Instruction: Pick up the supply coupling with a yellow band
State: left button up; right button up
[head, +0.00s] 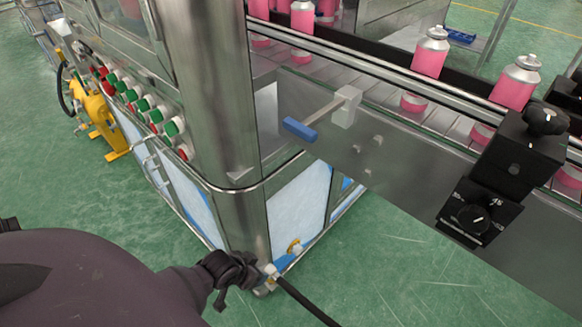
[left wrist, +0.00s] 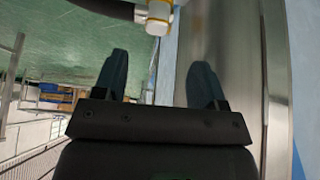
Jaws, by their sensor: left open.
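The supply coupling (left wrist: 159,16) is a pale cylinder with a yellow band, at the top of the left wrist view. A black hose leads off it to the left. In the head view the coupling (head: 269,271) is small, low at the machine's corner, with its hose running down to the right. My left gripper (head: 230,272) is beside it in the head view. In the left wrist view the open fingers of my left gripper (left wrist: 158,78) point toward the coupling, which lies just beyond the fingertips, with nothing between them. My right gripper is not in view.
The steel machine cabinet (head: 215,95) stands close to my left gripper. A conveyor (head: 345,75) with pink cans runs at the right. Green floor (head: 380,265) is open in front.

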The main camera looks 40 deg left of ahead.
aim_at(270, 270)
pick_arm(q)
jog(key=b+x, duration=0.2)
jog(key=x, duration=0.3)
jog(key=shift+w+f, duration=0.1)
jog(key=shift+f, duration=0.2)
jog(key=shift+w+d+f+b, duration=0.1)
jog(key=shift+w+f+b, duration=0.2)
jog(key=shift+f+b, duration=0.15)
jog(key=b+x, duration=0.1)
jog(key=x, duration=0.2)
jog(key=shift+w+d+f+b, duration=0.1)
jog(key=shift+d+f+b, duration=0.05)
jog(key=shift+b, duration=0.2)
jog(key=shift+w+f, duration=0.25)
jog(key=shift+w, duration=0.1)
jog(key=shift+w+r, duration=0.1)
jog(key=shift+r, duration=0.05)
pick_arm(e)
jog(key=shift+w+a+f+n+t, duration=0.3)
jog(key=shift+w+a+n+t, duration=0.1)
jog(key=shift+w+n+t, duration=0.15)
pick_arm(q)
jog(key=shift+c, duration=0.5)
jog(key=c, duration=1)
jog(key=shift+c, duration=0.2)
